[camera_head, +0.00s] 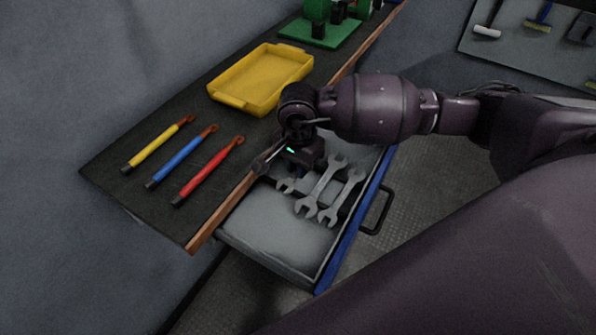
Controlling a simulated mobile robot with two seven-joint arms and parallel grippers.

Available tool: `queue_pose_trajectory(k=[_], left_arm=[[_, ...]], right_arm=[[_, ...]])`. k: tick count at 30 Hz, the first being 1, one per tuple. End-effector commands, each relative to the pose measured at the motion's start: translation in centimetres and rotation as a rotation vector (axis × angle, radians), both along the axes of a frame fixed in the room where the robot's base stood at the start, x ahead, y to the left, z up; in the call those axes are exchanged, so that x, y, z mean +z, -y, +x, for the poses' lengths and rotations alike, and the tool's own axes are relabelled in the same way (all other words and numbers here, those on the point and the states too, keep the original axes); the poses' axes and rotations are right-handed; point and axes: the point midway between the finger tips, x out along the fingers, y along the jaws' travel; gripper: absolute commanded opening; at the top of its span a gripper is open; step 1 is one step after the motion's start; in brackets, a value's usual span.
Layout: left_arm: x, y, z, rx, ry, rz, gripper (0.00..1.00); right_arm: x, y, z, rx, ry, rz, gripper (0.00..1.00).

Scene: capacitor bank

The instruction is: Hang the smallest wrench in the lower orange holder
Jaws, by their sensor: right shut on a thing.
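An open drawer (270,225) holds three grey open-ended wrenches side by side. The smallest wrench (286,186) is the leftmost; only its near end shows, the rest is hidden under my right gripper. The longest wrench (318,190) lies in the middle, and another wrench (343,195) lies to its right. My right gripper (297,173) points down into the drawer and is shut on the smallest wrench; its fingertips are mostly hidden by its own body. My left gripper is not in view. No orange holder can be made out.
The dark worktop (130,200) beside the drawer carries yellow (155,146), blue (180,158) and red (208,171) handled tools and a yellow tray (262,78). A green fixture (322,25) stands behind. A grey tool board (545,45) hangs at the upper right.

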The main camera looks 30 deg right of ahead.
Motion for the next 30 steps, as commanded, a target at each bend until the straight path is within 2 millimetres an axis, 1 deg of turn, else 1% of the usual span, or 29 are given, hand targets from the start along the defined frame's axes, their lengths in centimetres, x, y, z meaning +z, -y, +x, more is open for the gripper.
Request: queue_pose_trajectory(k=[1,3,5,13,18,19,21,24,30], left_arm=[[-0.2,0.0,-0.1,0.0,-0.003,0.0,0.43],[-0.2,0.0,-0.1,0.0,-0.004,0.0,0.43],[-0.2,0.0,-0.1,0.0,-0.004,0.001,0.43],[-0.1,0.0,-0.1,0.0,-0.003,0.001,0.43],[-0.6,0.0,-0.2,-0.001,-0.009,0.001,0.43],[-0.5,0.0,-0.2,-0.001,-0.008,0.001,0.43],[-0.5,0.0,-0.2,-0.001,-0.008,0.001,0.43],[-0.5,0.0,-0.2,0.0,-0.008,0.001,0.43],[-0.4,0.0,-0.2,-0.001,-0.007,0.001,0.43]], right_arm=[[-0.9,0.0,-0.1,-0.001,-0.004,-0.001,0.0],[-1.9,0.0,-0.1,0.0,-0.004,0.001,0.0],[-2.4,0.0,0.0,0.0,-0.003,0.001,0.0],[-2.5,0.0,0.0,0.001,0.0,0.0,0.0],[-3.0,0.0,0.0,0.001,-0.001,0.0,0.0],[-3.0,0.0,0.0,0.001,-0.001,0.0,0.18],[-2.9,0.0,0.0,0.001,-0.001,0.0,0.29],[-2.9,0.0,0.0,0.001,0.0,0.001,0.42],[-2.9,0.0,0.0,0.001,0.0,0.001,0.42]])
